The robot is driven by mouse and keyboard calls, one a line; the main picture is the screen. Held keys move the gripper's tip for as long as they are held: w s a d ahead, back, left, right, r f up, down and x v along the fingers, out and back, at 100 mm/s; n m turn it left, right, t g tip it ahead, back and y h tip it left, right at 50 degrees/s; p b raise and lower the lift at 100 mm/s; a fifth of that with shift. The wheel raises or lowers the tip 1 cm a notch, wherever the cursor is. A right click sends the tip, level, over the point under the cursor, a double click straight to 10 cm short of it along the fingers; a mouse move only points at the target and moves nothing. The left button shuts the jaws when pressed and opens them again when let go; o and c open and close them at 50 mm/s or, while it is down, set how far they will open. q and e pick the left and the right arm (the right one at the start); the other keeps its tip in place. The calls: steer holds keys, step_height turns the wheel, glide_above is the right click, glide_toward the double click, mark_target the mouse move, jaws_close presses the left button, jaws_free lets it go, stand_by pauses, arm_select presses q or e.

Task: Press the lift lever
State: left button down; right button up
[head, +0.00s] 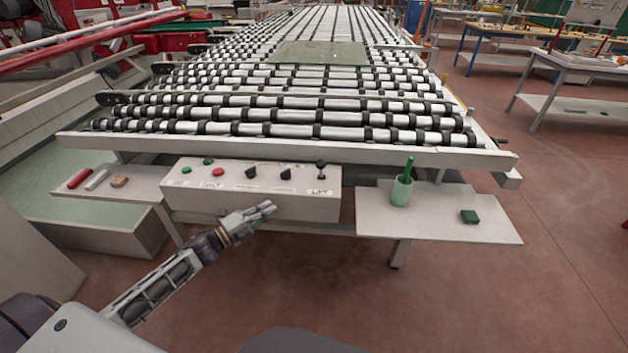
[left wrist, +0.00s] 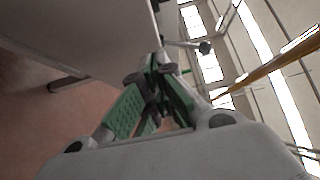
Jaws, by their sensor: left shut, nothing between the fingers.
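The lift lever (head: 321,168) is a short stem with a dark knob, at the right end of the pale control box (head: 255,204), above a "LIFT" label. My left gripper (head: 268,208) is shut and empty. In the head view its fingertips overlap the front of the box, below and left of the lever; I cannot tell whether they touch the box. In the left wrist view the closed fingers (left wrist: 160,88) show, with a knobbed stem beyond them that looks like the lift lever (left wrist: 204,47). My right gripper is not in view.
The box also carries a red button (head: 218,172), green buttons and black knobs (head: 286,173). A right shelf (head: 440,226) holds a green cup (head: 401,190) and a green block (head: 469,216). A left shelf holds small items. The roller conveyor (head: 270,105) with a glass pane (head: 320,53) lies behind.

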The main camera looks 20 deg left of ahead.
arm_select(q)
steer(key=s+d+r+m+g+h+b, duration=0.2)
steer(key=d+r+m+h+b, duration=0.1)
steer(key=d+r+m+h, duration=0.3)
steer(key=w+d+r, duration=0.1)
steer(key=w+d, duration=0.2)
steer(key=w, duration=0.2)
steer(key=w+d+r+y+p, duration=0.1)
steer(key=w+d+r, duration=0.1)
steer(key=w, duration=0.3)
steer(key=shift+w+d+p, duration=0.3)
steer(key=shift+w+d, duration=0.05)
steer(key=shift+d, duration=0.45)
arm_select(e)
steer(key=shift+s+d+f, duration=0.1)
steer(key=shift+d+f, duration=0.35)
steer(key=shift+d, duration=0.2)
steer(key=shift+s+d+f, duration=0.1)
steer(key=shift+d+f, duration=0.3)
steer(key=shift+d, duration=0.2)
